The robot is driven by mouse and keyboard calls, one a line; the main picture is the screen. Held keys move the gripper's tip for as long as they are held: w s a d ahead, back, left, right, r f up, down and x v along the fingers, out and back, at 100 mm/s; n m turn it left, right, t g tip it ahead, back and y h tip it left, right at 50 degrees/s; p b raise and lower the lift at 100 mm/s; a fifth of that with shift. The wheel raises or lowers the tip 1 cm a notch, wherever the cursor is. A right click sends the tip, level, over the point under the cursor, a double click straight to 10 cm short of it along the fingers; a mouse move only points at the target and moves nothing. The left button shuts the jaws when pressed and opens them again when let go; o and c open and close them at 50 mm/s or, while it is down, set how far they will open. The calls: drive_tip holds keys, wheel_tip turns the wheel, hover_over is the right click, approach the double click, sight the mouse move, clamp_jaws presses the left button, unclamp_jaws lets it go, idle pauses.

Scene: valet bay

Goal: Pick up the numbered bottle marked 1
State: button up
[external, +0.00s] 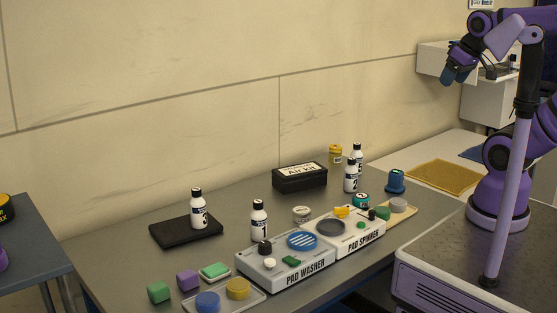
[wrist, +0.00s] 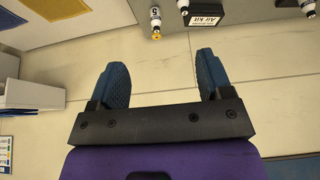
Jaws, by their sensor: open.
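The bottle marked 1 (external: 259,220) is white with a black cap. It stands upright on the grey table, just behind the pad washer, in the external view; its label seems to read 1. A similar bottle (external: 198,209) stands on a black mat to its left, its number unclear. Two more bottles stand farther back, one seemingly marked 2 (external: 350,176) and one marked 5 (external: 357,157). The bottle marked 5 also shows in the wrist view (wrist: 154,23). My gripper (external: 455,72) is raised at the upper right, far from the bottles. Its blue fingers (wrist: 162,72) are apart and empty.
The pad washer (external: 270,277) and pad spinner (external: 362,245) are close in front of the bottle marked 1. A black Air kit box (external: 300,180) stands behind. Coloured blocks (external: 187,280) lie at the front left. The table between mat and bottle is clear.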

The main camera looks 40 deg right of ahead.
drive_tip(key=shift+o, duration=0.2)
drive_tip(key=w+a+g+y, duration=0.1)
drive_tip(key=w+a, duration=0.7)
drive_tip(key=w, duration=0.5)
drive_tip(key=n+g, duration=0.1)
drive_tip(key=n, duration=0.1)
hover_over(257, 212)
drive_tip(key=s+d, duration=0.1)
drive_tip(key=s, duration=0.1)
wheel_tip(257, 212, down, 25)
drive_tip(key=x, duration=0.7)
drive_tip(key=d+x, duration=0.1)
drive_tip(key=x, duration=0.2)
drive_tip(key=shift+w+a+f, duration=0.1)
drive_tip(key=shift+w+f, duration=0.15)
drive_tip(key=shift+f, duration=0.1)
drive_tip(key=shift+c, duration=0.4)
